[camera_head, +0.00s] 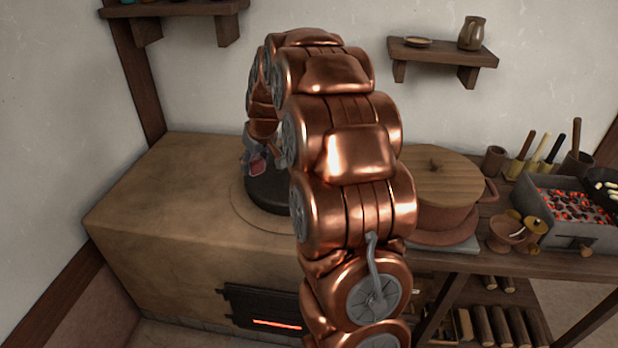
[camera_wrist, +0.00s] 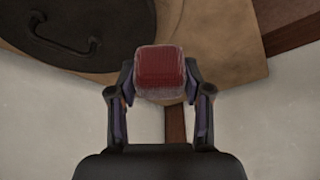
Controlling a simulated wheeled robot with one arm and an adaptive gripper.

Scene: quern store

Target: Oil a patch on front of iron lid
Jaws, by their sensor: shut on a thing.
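The iron lid (camera_head: 266,194) is a dark round disc on the tan stove top (camera_head: 170,190). My copper arm hides its right part in the head view. In the wrist view the lid (camera_wrist: 120,22) fills the upper left, with a curved bar handle (camera_wrist: 65,45). My gripper (camera_wrist: 160,78) is shut on a red, rounded block (camera_wrist: 160,66), which looks like a pad.
A lidded pot (camera_head: 440,195) stands right of my arm. A brazier with glowing coals (camera_head: 575,205) is at far right, near brushes or tools with upright handles (camera_head: 540,150). A wall shelf (camera_head: 445,55) holds a jug (camera_head: 472,33). The stove top's left part is clear.

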